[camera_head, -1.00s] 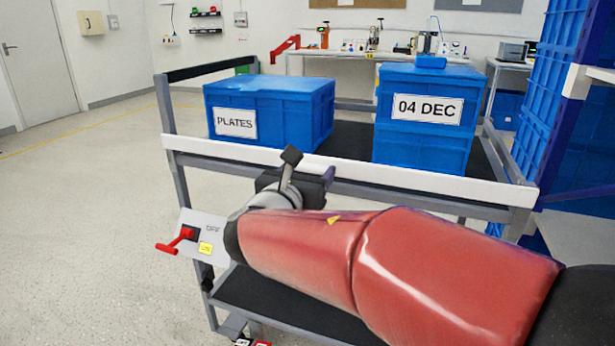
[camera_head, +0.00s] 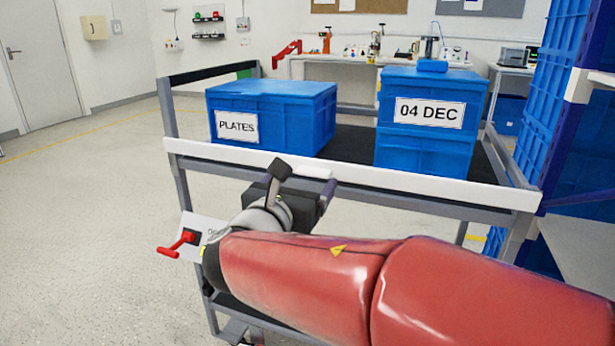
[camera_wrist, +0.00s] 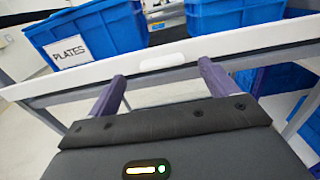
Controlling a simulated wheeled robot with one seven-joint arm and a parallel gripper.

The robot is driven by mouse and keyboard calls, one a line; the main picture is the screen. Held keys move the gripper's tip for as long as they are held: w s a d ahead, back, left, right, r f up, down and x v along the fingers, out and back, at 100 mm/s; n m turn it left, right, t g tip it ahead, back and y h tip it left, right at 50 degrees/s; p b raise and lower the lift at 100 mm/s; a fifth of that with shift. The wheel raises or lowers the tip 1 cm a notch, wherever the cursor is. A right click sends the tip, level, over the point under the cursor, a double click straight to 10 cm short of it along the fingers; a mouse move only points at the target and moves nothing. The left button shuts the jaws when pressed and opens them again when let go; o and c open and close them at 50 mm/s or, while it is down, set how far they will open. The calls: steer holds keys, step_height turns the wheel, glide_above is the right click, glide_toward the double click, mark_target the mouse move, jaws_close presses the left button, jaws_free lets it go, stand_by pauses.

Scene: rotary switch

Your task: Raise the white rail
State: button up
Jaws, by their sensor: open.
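The white rail (camera_head: 375,184) runs along the front edge of the cart's upper shelf, sloping down to the right in the head view. In the wrist view the rail (camera_wrist: 225,46) crosses above the fingertips, with a small raised white piece (camera_wrist: 164,62) on it. That piece also shows in the head view (camera_head: 313,172). My gripper (camera_head: 302,183) is open and empty, at the rail's front side. In the wrist view the two purple fingers of my gripper (camera_wrist: 162,83) are spread apart below the raised piece. I cannot tell whether they touch the rail.
A blue PLATES box (camera_head: 285,115) and a stacked blue box labelled 04 DEC (camera_head: 420,140) stand on the shelf behind the rail. A red lever switch (camera_head: 180,243) sits at the cart's left front. Blue crates (camera_head: 550,110) stand at right. Floor at left is clear.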

steer(key=shift+v, duration=1.7)
steer(key=s+d+f+m+g+h, duration=0.1)
steer(key=s+d+f+m+g, duration=0.25)
steer(key=d+m, duration=0.45)
steer(key=s+d+f+m+g+h, duration=0.1)
steer(key=s+d+f+m+g, duration=0.3)
steer(key=d, duration=0.5)
steer(key=s+f+m+g+y, duration=0.2)
steer(key=s+f+m+y, duration=0.2)
steer(key=m, duration=0.6)
steer(key=s+d+f+m+g+y, duration=0.1)
steer(key=s+f+m+g+y, duration=0.1)
steer(key=s+f+m+y, duration=0.2)
steer(key=s+f+m, duration=0.1)
steer(key=s+m, duration=0.2)
steer(key=m, duration=0.3)
steer(key=shift+s+d, duration=0.15)
steer(key=shift+d, duration=0.15)
steer(key=shift+f, duration=0.1)
